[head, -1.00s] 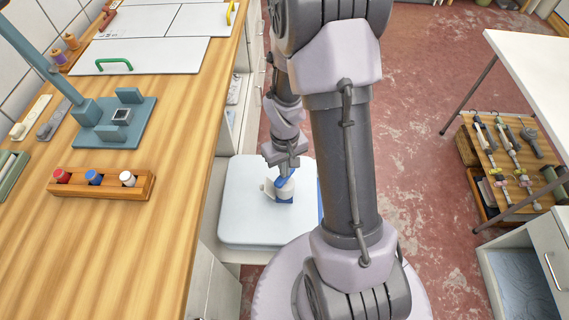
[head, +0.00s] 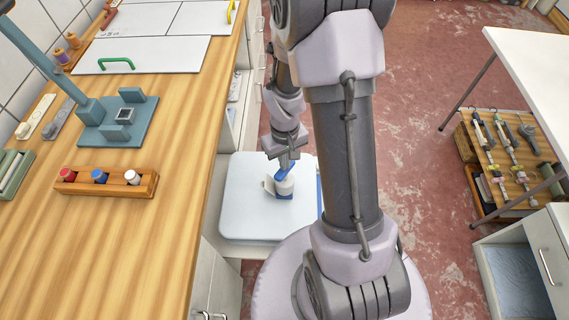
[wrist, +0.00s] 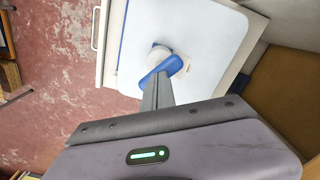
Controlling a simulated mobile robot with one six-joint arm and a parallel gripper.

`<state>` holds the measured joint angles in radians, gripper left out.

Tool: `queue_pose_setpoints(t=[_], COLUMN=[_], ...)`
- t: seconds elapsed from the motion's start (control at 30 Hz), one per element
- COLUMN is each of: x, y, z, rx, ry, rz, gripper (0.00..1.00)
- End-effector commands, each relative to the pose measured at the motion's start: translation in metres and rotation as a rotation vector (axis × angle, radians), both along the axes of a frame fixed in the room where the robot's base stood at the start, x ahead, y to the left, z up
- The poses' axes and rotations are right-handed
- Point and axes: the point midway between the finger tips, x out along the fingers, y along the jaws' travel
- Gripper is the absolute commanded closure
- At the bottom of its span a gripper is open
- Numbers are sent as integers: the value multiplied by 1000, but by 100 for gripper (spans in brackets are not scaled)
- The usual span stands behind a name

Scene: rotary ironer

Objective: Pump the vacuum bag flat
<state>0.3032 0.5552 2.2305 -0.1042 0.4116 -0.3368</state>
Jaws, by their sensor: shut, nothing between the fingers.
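The vacuum bag (head: 240,215) is a pale, cushion-like rectangle on a low shelf beside the wooden counter. It also shows in the wrist view (wrist: 205,25). A small white pump (head: 285,187) with a blue handle (head: 283,173) stands on the bag near its middle; the blue handle shows in the wrist view (wrist: 162,72). My gripper (head: 285,165) is shut and empty, pointing down right at the handle. In the wrist view its closed fingers (wrist: 156,92) reach the handle's near edge. I cannot tell whether they press on it.
The wooden counter (head: 100,235) runs along the left, bearing a rack of coloured spools (head: 130,190) and a teal stand (head: 120,125). A white table (head: 530,70) and a tool board (head: 500,160) are on the right. Red floor (head: 430,190) lies open between.

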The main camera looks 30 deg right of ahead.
Motion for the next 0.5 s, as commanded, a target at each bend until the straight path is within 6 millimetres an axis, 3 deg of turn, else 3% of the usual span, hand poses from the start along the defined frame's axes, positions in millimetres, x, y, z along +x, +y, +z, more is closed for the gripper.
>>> queue_pose_setpoints(t=[0.5], x=[0], y=[0], z=[-23], rx=[0], ry=[0], rz=[0], gripper=[100])
